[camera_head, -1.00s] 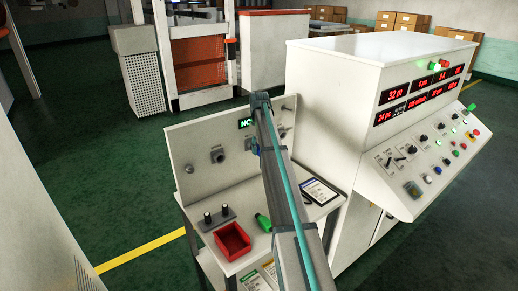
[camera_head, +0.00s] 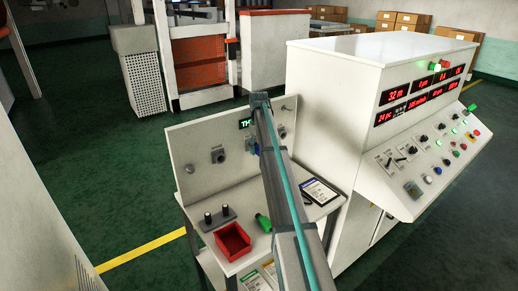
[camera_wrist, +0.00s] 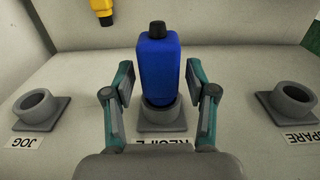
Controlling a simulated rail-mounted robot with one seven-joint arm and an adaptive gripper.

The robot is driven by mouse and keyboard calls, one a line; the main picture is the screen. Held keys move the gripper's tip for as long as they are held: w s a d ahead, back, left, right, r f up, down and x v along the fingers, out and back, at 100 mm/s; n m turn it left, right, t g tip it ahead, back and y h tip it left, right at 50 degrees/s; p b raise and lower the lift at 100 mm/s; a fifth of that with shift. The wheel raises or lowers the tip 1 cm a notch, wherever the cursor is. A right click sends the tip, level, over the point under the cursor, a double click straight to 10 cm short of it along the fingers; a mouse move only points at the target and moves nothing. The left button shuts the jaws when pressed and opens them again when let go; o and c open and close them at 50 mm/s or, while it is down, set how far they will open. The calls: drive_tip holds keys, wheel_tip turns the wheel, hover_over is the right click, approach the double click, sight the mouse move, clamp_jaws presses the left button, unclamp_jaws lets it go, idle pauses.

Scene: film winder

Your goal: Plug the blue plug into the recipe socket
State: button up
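The blue plug (camera_wrist: 158,65), with a black cap on top, stands upright in the wrist view. Its lower end is inside the ring of the grey recipe socket (camera_wrist: 162,118); how deep it sits cannot be told. The label below this socket is partly hidden by my gripper. My gripper (camera_wrist: 160,95) is open, with one finger on each side of the plug and a visible gap on both sides. In the head view a small patch of the blue plug (camera_head: 253,146) shows beside my arm at the upright panel; my fingers are mostly hidden there.
Empty sockets marked JOG (camera_wrist: 40,105) and SPARE (camera_wrist: 291,101) flank the plug. A yellow object (camera_wrist: 102,10) is at the upper left. The bench holds a red bin (camera_head: 233,241), a green object (camera_head: 263,222) and a tablet (camera_head: 319,191). A white control cabinet (camera_head: 330,95) stands right.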

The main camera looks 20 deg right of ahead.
idle(0.3)
wheel_tip(320, 180, up, 12)
idle(0.6)
